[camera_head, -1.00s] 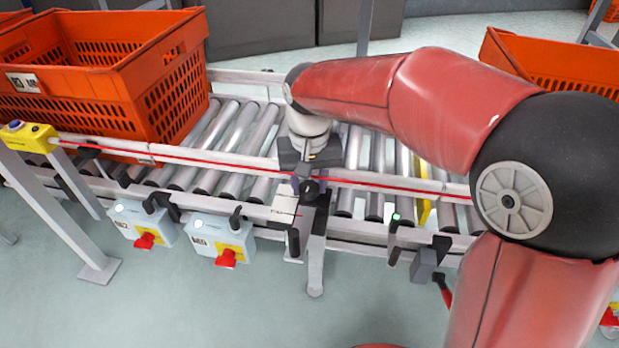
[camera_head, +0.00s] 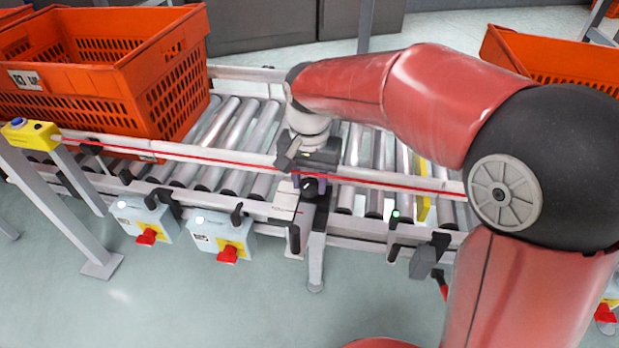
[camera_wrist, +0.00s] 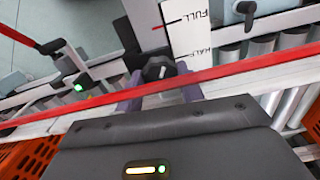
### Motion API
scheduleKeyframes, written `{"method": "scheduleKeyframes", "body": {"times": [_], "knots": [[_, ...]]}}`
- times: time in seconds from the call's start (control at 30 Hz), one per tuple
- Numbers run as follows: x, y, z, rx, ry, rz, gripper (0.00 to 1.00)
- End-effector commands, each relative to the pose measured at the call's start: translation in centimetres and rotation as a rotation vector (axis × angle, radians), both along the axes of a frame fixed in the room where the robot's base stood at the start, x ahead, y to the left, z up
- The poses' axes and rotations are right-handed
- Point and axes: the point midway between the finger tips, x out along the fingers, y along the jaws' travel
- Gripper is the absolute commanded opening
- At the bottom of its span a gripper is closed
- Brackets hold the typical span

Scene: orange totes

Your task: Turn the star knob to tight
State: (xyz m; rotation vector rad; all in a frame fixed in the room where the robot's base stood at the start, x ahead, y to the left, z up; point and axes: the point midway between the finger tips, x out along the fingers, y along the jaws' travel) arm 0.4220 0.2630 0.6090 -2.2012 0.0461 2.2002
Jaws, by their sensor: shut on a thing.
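The star knob (camera_wrist: 158,68) is black with a white pointer line and sits at the top of a dark bracket on the conveyor's near rail. In the head view the knob (camera_head: 313,187) is small and partly covered by my gripper (camera_head: 311,182). In the wrist view my gripper (camera_wrist: 160,88) has its purple fingers on both sides of the knob, shut on it. A white scale plate (camera_wrist: 193,32) beside the knob reads FULL and HALF, with red and black marks. The knob's lobes are largely hidden; no "tight" mark is readable.
A red strip (camera_head: 225,165) runs along the rail beside the knob. Two switch boxes with red handles (camera_head: 227,254) hang to the left. An orange tote (camera_head: 120,95) stands on the rollers at left.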

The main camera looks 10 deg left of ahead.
Motion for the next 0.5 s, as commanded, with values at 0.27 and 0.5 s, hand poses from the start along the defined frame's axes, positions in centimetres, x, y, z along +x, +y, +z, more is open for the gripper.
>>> {"method": "scheduleKeyframes", "body": {"times": [0.27,0.5], "knots": [[0.03,0.03,0.01,0.002,0.0,-0.001,0.47],[0.01,0.01,0.0,0.001,0.0,0.0,0.59]]}}
